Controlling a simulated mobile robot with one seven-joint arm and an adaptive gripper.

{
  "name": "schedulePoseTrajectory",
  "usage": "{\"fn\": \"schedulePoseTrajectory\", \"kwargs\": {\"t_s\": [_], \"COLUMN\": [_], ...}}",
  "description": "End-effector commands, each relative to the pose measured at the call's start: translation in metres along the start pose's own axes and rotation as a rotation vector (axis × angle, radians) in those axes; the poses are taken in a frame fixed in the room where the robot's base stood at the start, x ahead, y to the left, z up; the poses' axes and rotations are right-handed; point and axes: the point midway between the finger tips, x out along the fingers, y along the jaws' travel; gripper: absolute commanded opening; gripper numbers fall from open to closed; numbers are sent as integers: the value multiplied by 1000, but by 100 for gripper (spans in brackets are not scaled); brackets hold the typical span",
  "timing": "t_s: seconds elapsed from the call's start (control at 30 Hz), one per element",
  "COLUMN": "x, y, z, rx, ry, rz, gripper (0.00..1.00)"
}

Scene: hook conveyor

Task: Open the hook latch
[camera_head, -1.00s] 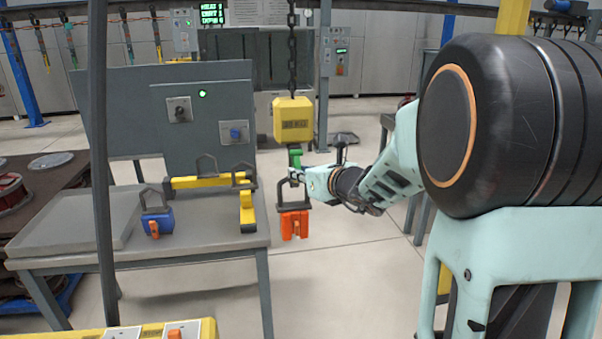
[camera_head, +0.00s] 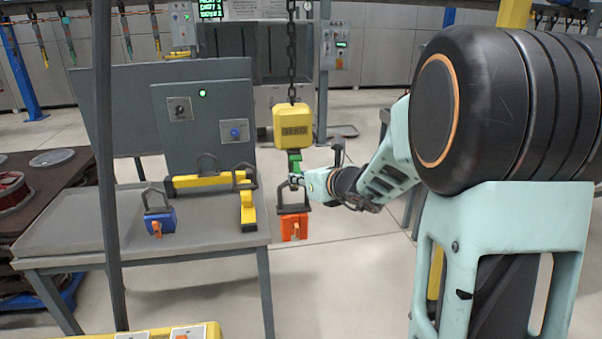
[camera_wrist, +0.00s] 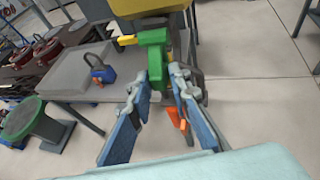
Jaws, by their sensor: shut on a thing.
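The yellow hook block (camera_head: 292,124) hangs on a chain, and the green hook (camera_head: 294,162) is under it. An orange load (camera_head: 294,227) with a dark handle hangs just below the hook. My gripper (camera_head: 296,180) comes in from the right at the lower part of the hook. In the wrist view, the green hook (camera_wrist: 153,58) runs down to my gripper (camera_wrist: 167,90), whose fingers are shut on it. The fingers hide the hook's tip and most of the load.
A grey table (camera_head: 190,245) stands left of the hook, with a blue load (camera_head: 160,222) and yellow handled bars (camera_head: 247,205) on it. A dark post (camera_head: 104,170) rises in front. Open floor lies below the hanging load.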

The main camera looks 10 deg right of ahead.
Motion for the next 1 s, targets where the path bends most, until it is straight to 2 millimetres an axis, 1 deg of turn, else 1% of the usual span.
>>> {"fn": "schedulePoseTrajectory", "kwargs": {"t_s": [0.03, 1.0], "x": [-1, -7], "y": [3, 6], "z": [5, 12], "rx": [-2, 21], "ry": [0, 84], "rz": [7, 17], "gripper": [2, 2]}}
